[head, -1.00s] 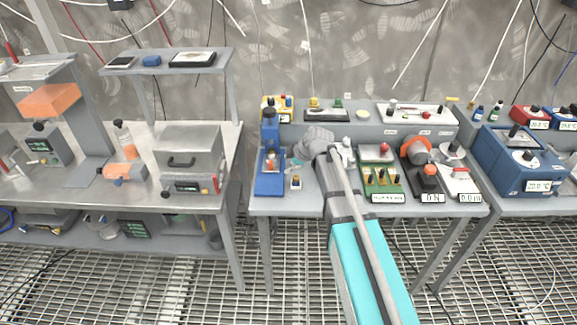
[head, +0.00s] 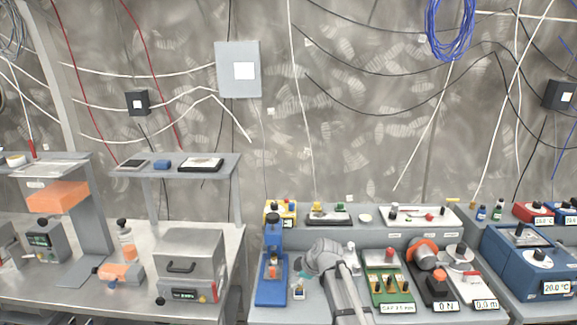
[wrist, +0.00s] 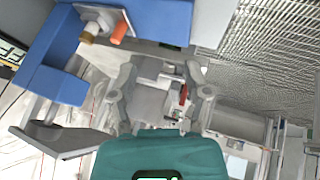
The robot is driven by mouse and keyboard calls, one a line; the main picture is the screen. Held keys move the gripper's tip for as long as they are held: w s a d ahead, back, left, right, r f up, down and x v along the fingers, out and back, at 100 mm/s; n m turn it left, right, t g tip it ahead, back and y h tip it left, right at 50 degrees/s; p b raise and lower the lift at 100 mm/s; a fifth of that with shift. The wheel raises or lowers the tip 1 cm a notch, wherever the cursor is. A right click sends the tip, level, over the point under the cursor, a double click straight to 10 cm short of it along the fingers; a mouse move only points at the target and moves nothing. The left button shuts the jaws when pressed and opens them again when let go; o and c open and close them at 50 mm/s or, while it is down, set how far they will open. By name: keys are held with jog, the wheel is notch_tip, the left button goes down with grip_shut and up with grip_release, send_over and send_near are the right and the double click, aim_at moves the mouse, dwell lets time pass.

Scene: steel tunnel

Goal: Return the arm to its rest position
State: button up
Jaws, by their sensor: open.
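My arm reaches over the middle bench in the head view, and its grey wrist (head: 325,257) hangs just right of a blue press-like device (head: 271,270). My gripper itself is mostly hidden behind the wrist in that view. In the wrist view my gripper (wrist: 163,80) is open, its two grey fingers apart with nothing held between them. A blue device body (wrist: 115,30) fills the upper left of the wrist view, close to the fingers. I cannot tell whether they touch.
A green terminal box (head: 385,285), a black-and-red unit (head: 437,285) and a blue bath unit (head: 525,262) stand to the right of the arm. A grey box with a handle (head: 190,263) is on the left bench.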

jog(key=s+d+f+m+g+h, duration=0.1)
jog(key=s+d+m+g+h, duration=0.1)
jog(key=s+d+m, duration=0.5)
jog(key=s+d+f+m+g+h, duration=0.2)
jog(key=s+d+m+h, duration=0.1)
jog(key=s+d+m, duration=0.4)
jog(key=s+m, duration=0.3)
jog(key=s, duration=0.4)
jog(key=shift+d+m, duration=0.15)
jog(key=shift+m, duration=0.15)
